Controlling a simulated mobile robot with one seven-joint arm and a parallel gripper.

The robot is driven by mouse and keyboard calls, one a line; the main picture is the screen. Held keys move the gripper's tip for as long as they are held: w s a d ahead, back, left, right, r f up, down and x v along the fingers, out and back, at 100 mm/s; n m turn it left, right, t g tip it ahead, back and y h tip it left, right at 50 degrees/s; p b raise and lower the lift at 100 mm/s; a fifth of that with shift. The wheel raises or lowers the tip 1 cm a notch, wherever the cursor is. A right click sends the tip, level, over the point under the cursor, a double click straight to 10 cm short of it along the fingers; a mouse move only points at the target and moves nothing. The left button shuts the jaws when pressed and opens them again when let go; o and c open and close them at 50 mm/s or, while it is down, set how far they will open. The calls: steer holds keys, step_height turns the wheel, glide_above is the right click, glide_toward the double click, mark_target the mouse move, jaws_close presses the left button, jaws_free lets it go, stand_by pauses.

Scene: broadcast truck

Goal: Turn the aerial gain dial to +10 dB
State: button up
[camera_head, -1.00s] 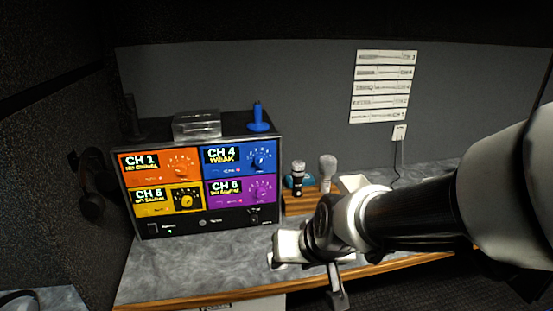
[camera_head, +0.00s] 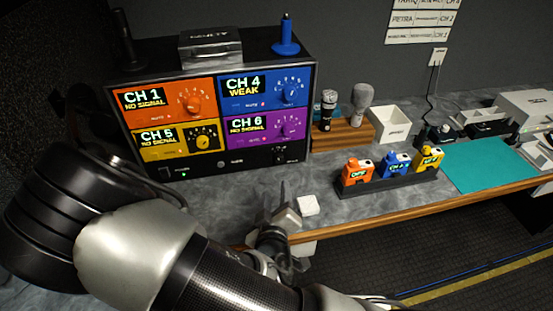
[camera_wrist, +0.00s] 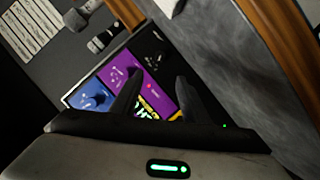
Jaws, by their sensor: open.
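The receiver rack (camera_head: 222,165) stands on the counter at the left in the head view, with orange, blue, yellow and purple channel panels. On its black bottom strip, at the right end, is a small black dial (camera_head: 280,156); its markings are too small to read, so I cannot tell its setting or confirm it is the aerial gain dial. My gripper (camera_head: 276,198) is open and empty, in front of and below the rack's lower right. In the wrist view my gripper (camera_wrist: 158,84) has its fingers apart, pointing toward the purple panel (camera_wrist: 120,72), not visibly touching it.
A white block (camera_head: 308,205) lies near my gripper.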

mark_target(279, 160)
steer(key=b+x, duration=0.1)
steer(key=x, duration=1.6)
steer(key=shift+b, duration=0.3)
steer(key=shift+c, duration=0.3)
steer(key=c, duration=1)
